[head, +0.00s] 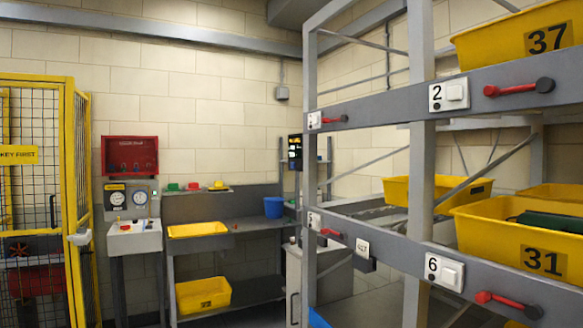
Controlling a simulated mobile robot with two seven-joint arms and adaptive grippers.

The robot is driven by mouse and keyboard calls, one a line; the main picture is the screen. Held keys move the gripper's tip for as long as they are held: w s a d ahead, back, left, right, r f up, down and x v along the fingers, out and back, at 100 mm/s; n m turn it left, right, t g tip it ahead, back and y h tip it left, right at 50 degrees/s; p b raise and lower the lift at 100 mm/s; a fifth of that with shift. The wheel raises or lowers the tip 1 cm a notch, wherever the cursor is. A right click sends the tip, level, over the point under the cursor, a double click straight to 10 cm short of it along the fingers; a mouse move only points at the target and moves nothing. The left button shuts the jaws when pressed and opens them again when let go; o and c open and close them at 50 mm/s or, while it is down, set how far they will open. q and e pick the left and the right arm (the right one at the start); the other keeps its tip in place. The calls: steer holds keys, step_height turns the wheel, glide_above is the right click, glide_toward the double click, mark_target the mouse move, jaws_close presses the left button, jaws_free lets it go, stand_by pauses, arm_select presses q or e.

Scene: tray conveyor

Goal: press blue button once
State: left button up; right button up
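No blue button can be made out in the head view. A green knob-like piece (173,187), a red one (194,186) and a yellow one (218,185) sit in a row on the ledge above the grey workbench (255,223) by the back wall. They are too small to tell whether they are buttons. A grey-white control stand (135,238) with small controls on its top is left of the bench. Neither of my grippers is in view.
A rack (378,102) with yellow bins (500,243) and red levers fills the right. A yellow mesh cage (70,200) stands at left. A red wall box (130,156) hangs above two gauges (128,198). A blue bucket (274,207) stands on the bench.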

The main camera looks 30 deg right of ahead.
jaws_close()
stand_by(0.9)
